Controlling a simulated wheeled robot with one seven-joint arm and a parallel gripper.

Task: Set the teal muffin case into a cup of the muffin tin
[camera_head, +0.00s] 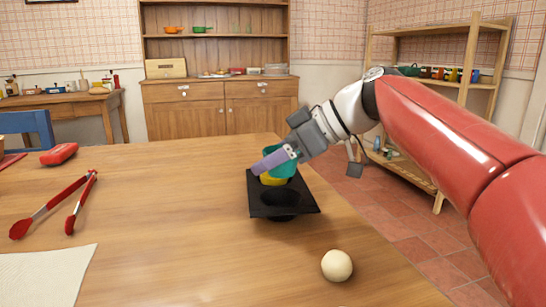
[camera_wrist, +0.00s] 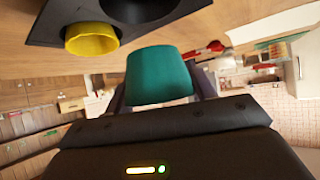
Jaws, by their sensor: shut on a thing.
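The teal muffin case (camera_head: 284,163) is held in my gripper (camera_head: 269,161), above the far part of the black muffin tin (camera_head: 307,203). In the wrist view the teal case (camera_wrist: 160,75) sits between the two fingers, apart from the tin (camera_wrist: 62,14). A yellow muffin case (camera_head: 271,180) sits in a far cup of the tin, partly hidden by the teal case and the gripper. It also shows in the wrist view (camera_wrist: 92,40). The near cup (camera_head: 280,199) looks empty. Other cups are hidden in the head view.
The tin lies on the wooden table (camera_head: 180,200) near its right edge. A cream ball (camera_head: 337,265) lies in front of it. Red tongs (camera_head: 55,205), a red object (camera_head: 59,154) and a pale cloth (camera_head: 45,277) are at the left. The table's middle is clear.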

